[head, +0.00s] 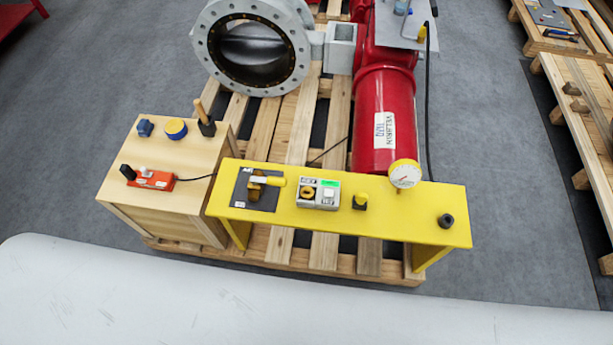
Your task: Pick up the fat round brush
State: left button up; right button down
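A thing with an upright tan wooden handle and a dark, wider lower part (206,125) stands at the back right corner of the top of the wooden box (128,191). It looks like the fat round brush, but it is too small to make out bristles. Its handle leans slightly to the left. Neither of my grippers is in view, and nothing touches the brush.
A blue item (145,128), a yellow-and-blue round item (176,129) and an orange switch box (152,180) share the box top. A yellow bench (400,222) with controls adjoins on the right. A red actuator (384,112) and flanged valve (205,40) stand behind.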

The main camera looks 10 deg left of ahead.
aim_at(201, 109)
jog(key=u, duration=1.3)
jog(key=i+j+z, duration=0.1)
jog(key=j, duration=0.25)
jog(key=i+j+z, duration=0.1)
jog(key=i+j, duration=0.15)
jog(key=j, duration=0.15)
jog(key=i+j+z, duration=0.1)
jog(key=j, duration=0.25)
jog(key=i, duration=0.1)
